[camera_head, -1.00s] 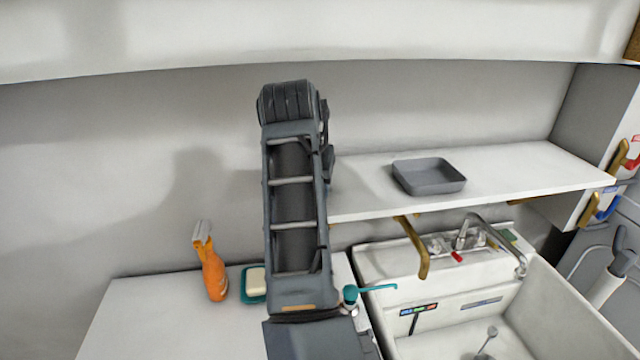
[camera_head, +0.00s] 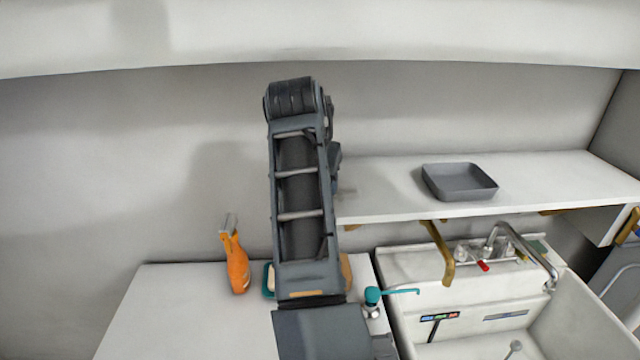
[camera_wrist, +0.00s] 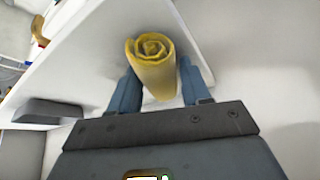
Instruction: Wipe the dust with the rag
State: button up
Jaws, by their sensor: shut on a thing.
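My gripper (camera_wrist: 160,88) has its two blue fingers shut on a rolled yellow rag (camera_wrist: 154,62), seen in the wrist view with its spiral end facing up in the picture. In the head view my arm hides the gripper and the rag. A white shelf (camera_head: 540,180) is mounted on the wall to the right of my arm. A faint greyish patch (camera_head: 347,191) shows on its left end beside my arm; I cannot tell for sure whether it is dust. I cannot tell whether the rag touches any surface.
A grey tray (camera_head: 460,182) sits on the shelf. Below are a sink (camera_head: 590,310) with a curved tap (camera_head: 515,240) and a white counter (camera_head: 180,310). The counter holds an orange spray bottle (camera_head: 236,265), a mostly hidden teal dish (camera_head: 268,281) and a teal-topped dispenser (camera_head: 373,298).

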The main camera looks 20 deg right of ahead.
aim_at(378, 187)
jog(key=shift+s+d, duration=0.35)
jog(key=shift+d, duration=0.85)
jog(key=shift+s+d, duration=0.35)
jog(key=shift+d, duration=0.85)
jog(key=shift+s+d, duration=0.35)
jog(key=shift+d, duration=0.85)
jog(key=shift+s+d+f, duration=0.1)
jog(key=shift+s+d, duration=0.15)
jog(key=shift+d, duration=0.45)
jog(key=shift+s+d, duration=0.2)
jog(key=shift+d, duration=0.5)
jog(key=shift+s+d+f, duration=0.1)
jog(key=shift+s+d, duration=0.15)
jog(key=shift+d, duration=0.45)
jog(key=shift+s+d+r, duration=0.1)
jog(key=shift+s+d, duration=0.2)
jog(key=shift+d, duration=0.7)
jog(key=shift+s+d+r, duration=0.1)
jog(key=shift+s+d, duration=0.25)
jog(key=shift+d, duration=0.6)
jog(key=shift+s+d+r, duration=0.1)
jog(key=shift+s+d, duration=0.2)
jog(key=shift+d, duration=0.7)
jog(key=shift+r, duration=3)
jog(key=shift+r, duration=1.6)
